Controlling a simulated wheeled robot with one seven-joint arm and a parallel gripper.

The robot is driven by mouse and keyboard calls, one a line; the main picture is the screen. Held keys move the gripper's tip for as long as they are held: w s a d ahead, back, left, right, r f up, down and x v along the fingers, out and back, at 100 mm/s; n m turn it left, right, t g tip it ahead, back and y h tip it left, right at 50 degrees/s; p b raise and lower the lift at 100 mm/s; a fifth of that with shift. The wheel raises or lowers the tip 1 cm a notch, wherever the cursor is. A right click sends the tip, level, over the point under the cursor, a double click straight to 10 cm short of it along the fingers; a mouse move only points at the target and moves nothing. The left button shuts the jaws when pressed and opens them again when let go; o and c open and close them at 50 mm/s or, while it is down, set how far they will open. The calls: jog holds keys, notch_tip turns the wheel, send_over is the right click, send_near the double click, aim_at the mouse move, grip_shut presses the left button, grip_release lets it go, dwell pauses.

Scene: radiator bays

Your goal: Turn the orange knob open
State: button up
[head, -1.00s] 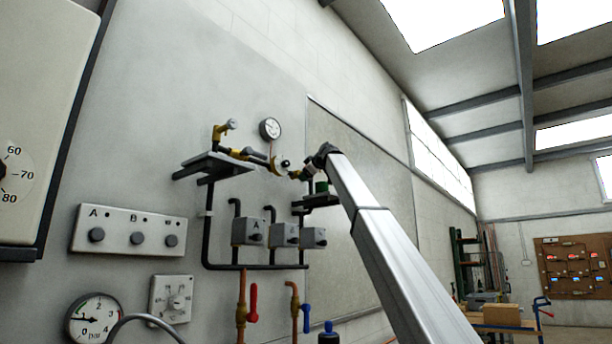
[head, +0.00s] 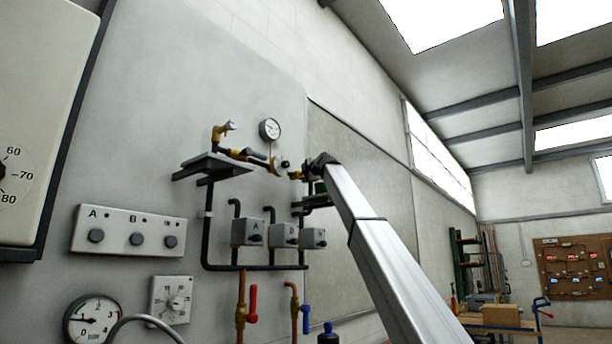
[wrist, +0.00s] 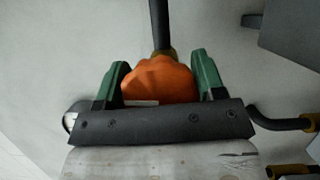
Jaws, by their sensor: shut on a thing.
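The orange knob (wrist: 158,80) is a scalloped round handle in the middle of the wrist view. It sits at the end of a dark pipe (wrist: 159,25) with a brass collar. My gripper (wrist: 160,72) has one green finger on each side of the knob and is shut on it. The dark palm bar of my gripper covers the knob's lower edge. In the head view my gripper (head: 315,188) is at the pipework on the wall, beyond the end of my silver arm. The knob itself cannot be made out there.
A pressure gauge (head: 269,129), a dark shelf (head: 213,165) and grey valve boxes (head: 249,232) are on the wall left of my gripper. Another pipe (wrist: 280,121) runs close on the right in the wrist view. A workbench (head: 495,322) stands far right.

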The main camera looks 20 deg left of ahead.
jog(key=shift+f+n, duration=0.1)
jog(key=shift+n, duration=0.5)
jog(key=o, duration=0.9)
jog(key=shift+o, duration=0.2)
jog(key=v, duration=1.1)
jog(key=shift+f, duration=0.25)
